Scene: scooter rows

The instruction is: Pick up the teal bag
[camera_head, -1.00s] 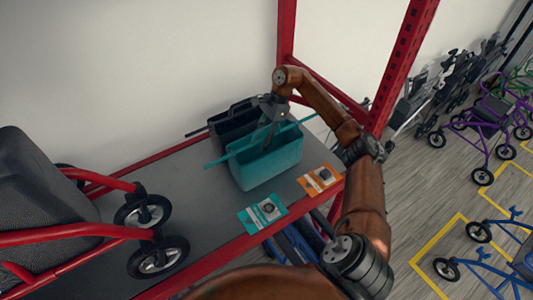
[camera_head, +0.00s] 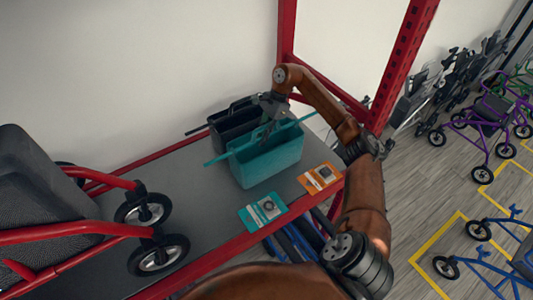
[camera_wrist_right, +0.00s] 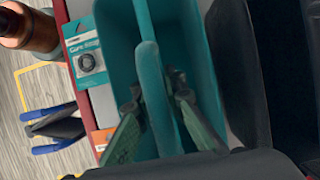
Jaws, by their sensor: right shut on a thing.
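The teal bag (camera_head: 268,163) stands upright on the grey shelf (camera_head: 180,190), in front of a black bag (camera_head: 232,122). My right gripper (camera_head: 268,128) reaches down over the top of the teal bag. In the right wrist view the teal bag (camera_wrist_right: 118,45) fills the middle, and the fingers of my right gripper (camera_wrist_right: 158,105) sit on either side of its teal handle bar, shut on it. I cannot tell whether the bag is clear of the shelf. My left gripper is not in view.
A teal card (camera_head: 263,211) and an orange card (camera_head: 320,178) lie at the shelf's front edge. A red-framed rollator (camera_head: 60,215) stands at the left. A red rack post (camera_head: 404,65) rises behind my right arm. Purple (camera_head: 490,120) and blue rollators stand on the floor at right.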

